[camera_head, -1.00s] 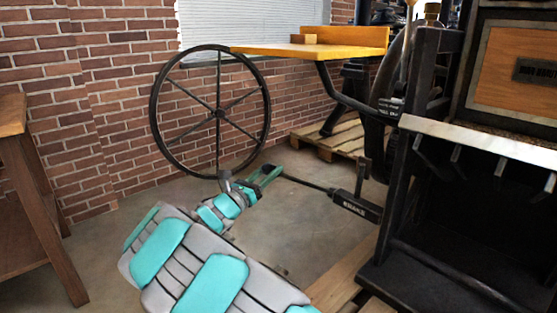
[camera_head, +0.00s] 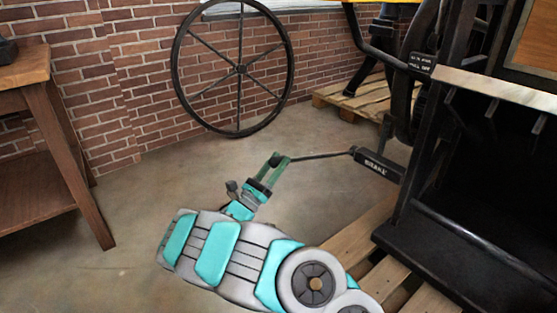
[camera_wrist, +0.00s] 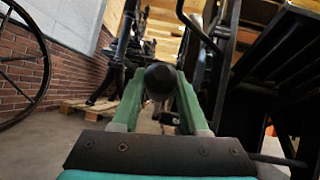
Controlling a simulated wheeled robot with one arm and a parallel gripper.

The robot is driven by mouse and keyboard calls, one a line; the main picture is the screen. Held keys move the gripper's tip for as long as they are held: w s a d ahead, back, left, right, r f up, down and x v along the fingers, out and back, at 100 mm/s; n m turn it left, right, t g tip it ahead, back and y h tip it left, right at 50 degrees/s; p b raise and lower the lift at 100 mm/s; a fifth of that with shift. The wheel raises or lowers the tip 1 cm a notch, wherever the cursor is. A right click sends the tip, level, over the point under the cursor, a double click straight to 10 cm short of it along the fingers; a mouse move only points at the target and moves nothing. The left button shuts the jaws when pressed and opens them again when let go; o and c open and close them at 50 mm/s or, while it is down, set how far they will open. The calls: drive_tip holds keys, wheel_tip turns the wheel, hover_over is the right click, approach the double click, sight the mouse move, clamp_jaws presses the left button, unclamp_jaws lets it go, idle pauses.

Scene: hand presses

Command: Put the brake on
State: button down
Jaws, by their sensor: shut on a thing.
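The brake lever (camera_head: 322,155) is a thin dark rod running from a black housing lettered BRAKE (camera_head: 378,166), low on the black press at right. My gripper (camera_head: 279,160) is at the rod's free left end, low above the concrete floor. In the wrist view, a round black knob (camera_wrist: 160,78) sits between the green fingers of my gripper (camera_wrist: 158,88), which are shut on it. The knob hides most of the rod behind it in that view. In the head view the rod slopes up slightly from my gripper to the housing.
The black press frame (camera_head: 450,205) stands on a wooden pallet (camera_head: 352,238) at right. A large spoked wheel (camera_head: 240,70) is by the brick wall. A wooden table (camera_head: 62,140) is at left. Another pallet (camera_head: 340,102) lies behind. Floor between is clear.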

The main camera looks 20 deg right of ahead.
drive_tip(key=shift+s+f, duration=0.1)
drive_tip(key=shift+f, duration=0.25)
drive_tip(key=shift+c, duration=2.2)
unclamp_jaws()
drive_tip(key=v, duration=0.7)
drive_tip(key=shift+a+p, duration=0.35)
drive_tip(key=shift+a, duration=0.05)
drive_tip(key=shift+s+f, duration=0.1)
drive_tip(key=shift+s, duration=0.1)
